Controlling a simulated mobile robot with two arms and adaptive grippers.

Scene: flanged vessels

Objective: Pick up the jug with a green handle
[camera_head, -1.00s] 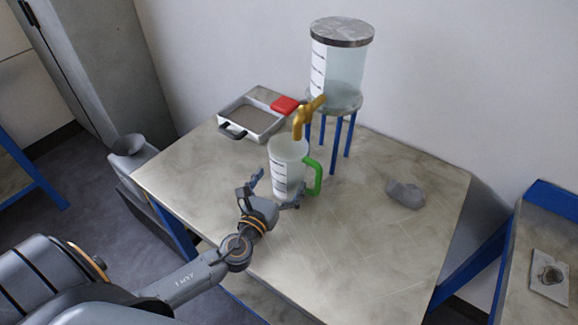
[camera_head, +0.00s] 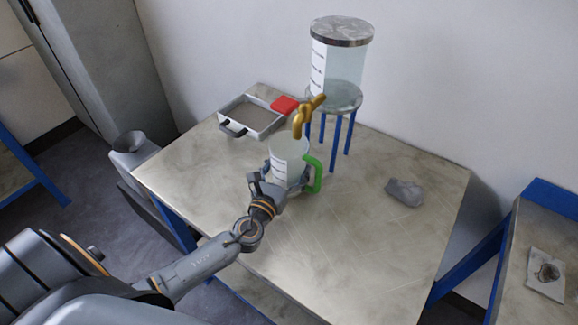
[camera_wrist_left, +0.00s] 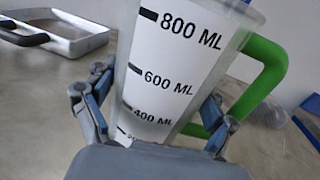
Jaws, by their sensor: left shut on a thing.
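The jug (camera_head: 290,160) is a clear vessel with a white measuring scale and a green handle (camera_head: 313,173) on its right side. It stands upright under the golden tap, on or just above the table; I cannot tell which. My left gripper (camera_head: 278,186) is shut on the jug's lower body from the front. In the left wrist view the jug (camera_wrist_left: 175,65) fills the middle, with a finger on each side, and its green handle (camera_wrist_left: 268,72) is free at the right. My right gripper is not in view.
A tank (camera_head: 343,65) with the golden tap (camera_head: 305,115) stands on a blue-legged stand behind the jug. A grey tray (camera_head: 250,116) and a red block (camera_head: 285,104) lie at the back left. A grey rock (camera_head: 404,192) lies at the right. The table's front (camera_head: 310,255) is clear.

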